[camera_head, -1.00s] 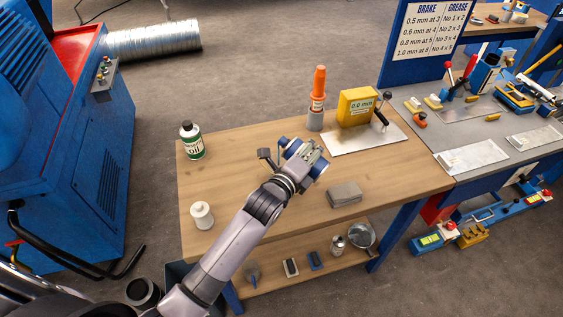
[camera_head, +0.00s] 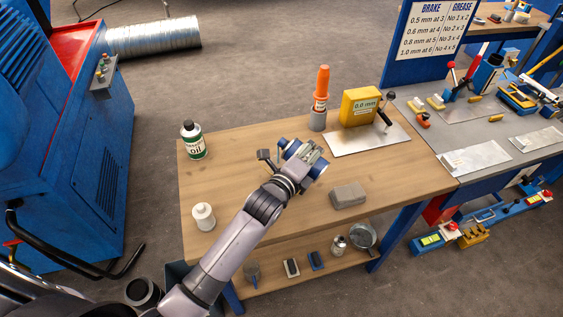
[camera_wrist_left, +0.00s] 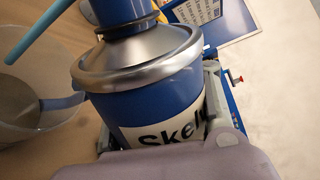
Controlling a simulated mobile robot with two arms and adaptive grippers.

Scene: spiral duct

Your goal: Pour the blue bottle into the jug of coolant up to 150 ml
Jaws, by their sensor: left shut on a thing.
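My left gripper (camera_head: 308,158) is shut above the wooden bench, near its middle. In the left wrist view it holds a blue bottle (camera_wrist_left: 140,100) with a silver shoulder, a blue neck and a white label reading "Skel…". The bottle looks roughly upright there, its top cut off by the frame edge. A clear jug (camera_wrist_left: 45,125) stands at the left of the wrist view, beside the bottle, its rim partly out of frame. Its liquid level and any marks cannot be read. I cannot make out the jug in the head view. My right gripper is out of view.
On the bench (camera_head: 240,175) stand an oil can (camera_head: 193,141), a white bottle (camera_head: 203,217), an orange tube (camera_head: 321,90), a yellow gauge (camera_head: 360,106) on a metal plate and a grey block (camera_head: 348,196). A light blue rod (camera_wrist_left: 42,32) crosses the wrist view's upper left.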

